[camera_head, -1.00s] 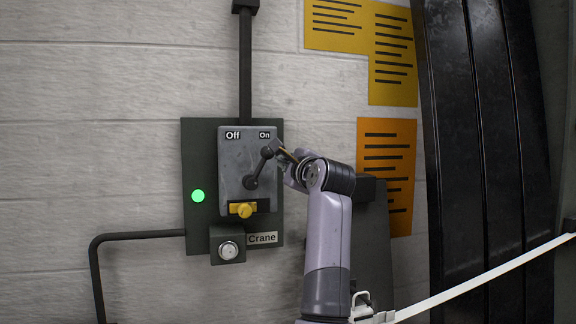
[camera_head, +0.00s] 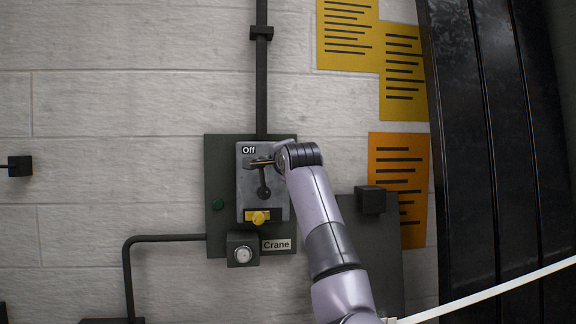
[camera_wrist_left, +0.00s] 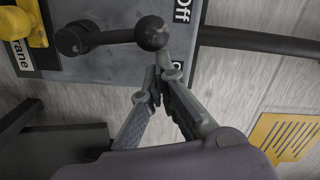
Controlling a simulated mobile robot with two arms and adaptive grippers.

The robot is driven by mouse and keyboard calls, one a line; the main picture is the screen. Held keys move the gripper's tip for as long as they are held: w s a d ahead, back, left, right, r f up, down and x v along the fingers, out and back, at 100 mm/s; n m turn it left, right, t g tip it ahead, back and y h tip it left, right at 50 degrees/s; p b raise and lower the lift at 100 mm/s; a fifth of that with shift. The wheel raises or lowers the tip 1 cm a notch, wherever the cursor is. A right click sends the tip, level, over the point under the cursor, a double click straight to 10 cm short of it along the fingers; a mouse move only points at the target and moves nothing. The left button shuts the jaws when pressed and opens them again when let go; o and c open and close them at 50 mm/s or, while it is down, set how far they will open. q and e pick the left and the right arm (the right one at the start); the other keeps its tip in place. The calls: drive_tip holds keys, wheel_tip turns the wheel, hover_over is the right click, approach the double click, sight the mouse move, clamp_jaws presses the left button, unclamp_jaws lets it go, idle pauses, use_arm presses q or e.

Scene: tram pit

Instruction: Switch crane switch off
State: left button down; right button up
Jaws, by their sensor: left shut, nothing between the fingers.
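The crane switch is a grey box (camera_head: 246,200) on a dark green plate with a "Crane" label. Its dark lever (camera_head: 263,181) points about straight up, right of the "Off" label; my gripper hides the "On" label. My left gripper (camera_head: 264,163) is at the lever's upper end. In the left wrist view the lever's ball knob (camera_wrist_left: 152,33) lies between "Off" and the partly hidden other label. My left gripper (camera_wrist_left: 158,82) is shut and empty, its fingertips right at the knob, on the "On" side; contact is unclear. My right gripper is not in view.
A yellow knob (camera_head: 257,217) and a round silver button (camera_head: 243,254) sit below the lever. A dark box (camera_head: 370,199) is right of the switch, near orange and yellow notices. A white strap (camera_head: 500,286) crosses at lower right. The wall left of the plate is mostly clear.

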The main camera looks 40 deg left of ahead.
sight(262, 159)
use_arm(q)
drive_tip(key=shift+s+a+n+h+b, duration=0.2)
drive_tip(key=shift+s+a+n, duration=0.4)
drive_tip(key=shift+n, duration=0.3)
drive_tip(key=shift+s+a+n+h+b, duration=0.1)
drive_tip(key=shift+s+a+n+b, duration=0.1)
drive_tip(key=shift+s+a+n, duration=0.5)
drive_tip(key=shift+w+d+n, duration=0.1)
drive_tip(key=shift+w+n, duration=0.1)
drive_tip(key=shift+n, duration=0.1)
drive_tip(key=v, duration=1.2)
drive_tip(key=shift+f, duration=0.1)
drive_tip(key=shift+f, duration=0.1)
